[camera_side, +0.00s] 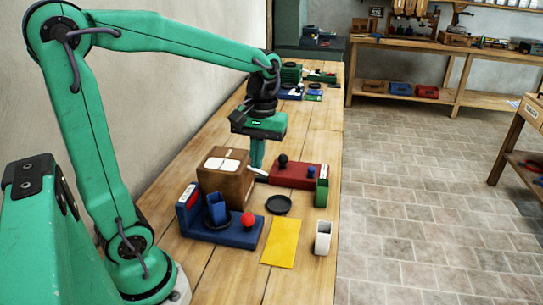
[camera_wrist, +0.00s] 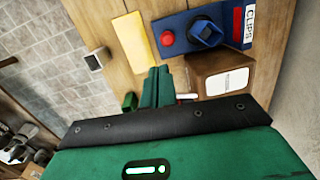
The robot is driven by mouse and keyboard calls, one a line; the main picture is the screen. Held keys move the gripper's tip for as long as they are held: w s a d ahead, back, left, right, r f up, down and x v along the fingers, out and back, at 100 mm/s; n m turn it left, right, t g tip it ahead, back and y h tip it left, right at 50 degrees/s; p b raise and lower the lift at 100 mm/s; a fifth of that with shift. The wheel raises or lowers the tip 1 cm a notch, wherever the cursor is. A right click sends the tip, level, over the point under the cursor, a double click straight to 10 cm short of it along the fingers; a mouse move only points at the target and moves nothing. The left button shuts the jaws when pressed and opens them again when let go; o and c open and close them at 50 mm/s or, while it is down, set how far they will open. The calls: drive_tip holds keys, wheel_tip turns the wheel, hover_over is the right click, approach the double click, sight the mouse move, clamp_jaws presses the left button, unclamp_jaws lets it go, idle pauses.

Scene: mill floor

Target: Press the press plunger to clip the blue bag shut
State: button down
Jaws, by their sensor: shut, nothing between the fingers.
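The blue press (camera_side: 235,236) sits on the near part of the bench. Its red round plunger knob (camera_side: 248,219) is at the right end and also shows in the wrist view (camera_wrist: 167,38). The blue bag (camera_side: 217,207) stands upright on the press, left of the knob, and shows in the wrist view (camera_wrist: 206,32) beside the "CLIPS" panel (camera_wrist: 248,26). My gripper (camera_side: 257,165) is shut and empty, pointing down beyond the press, beside the brown box. In the wrist view its closed fingers (camera_wrist: 158,75) are apart from the knob.
A brown box (camera_side: 226,188) stands behind the press. A black disc (camera_side: 278,204), yellow sheet (camera_side: 281,243), white container (camera_side: 322,239) and green box (camera_side: 321,192) are to the right. The wall borders the bench's left.

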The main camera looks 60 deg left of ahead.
sight(250, 216)
drive_tip(key=shift+w+a+f+n+g, duration=0.2)
drive_tip(key=shift+w+f+n+g, duration=0.1)
drive_tip(key=shift+w+n, duration=0.1)
drive_tip(key=shift+s+f, duration=0.1)
drive_tip(key=f, duration=0.4)
drive_tip(key=s+f, duration=0.1)
drive_tip(key=f, duration=0.3)
drive_tip(key=s+f, duration=0.1)
drive_tip(key=f, duration=0.3)
drive_tip(key=shift+s+a+f, duration=0.1)
drive_tip(key=shift+a+f, duration=0.25)
drive_tip(key=shift+f, duration=0.45)
drive_tip(key=shift+s+f, duration=0.1)
drive_tip(key=shift+f, duration=0.95)
wheel_tip(250, 216, up, 14)
drive_tip(key=w, duration=0.2)
drive_tip(key=shift+w+d+r, duration=0.15)
drive_tip(key=shift+w+d, duration=0.2)
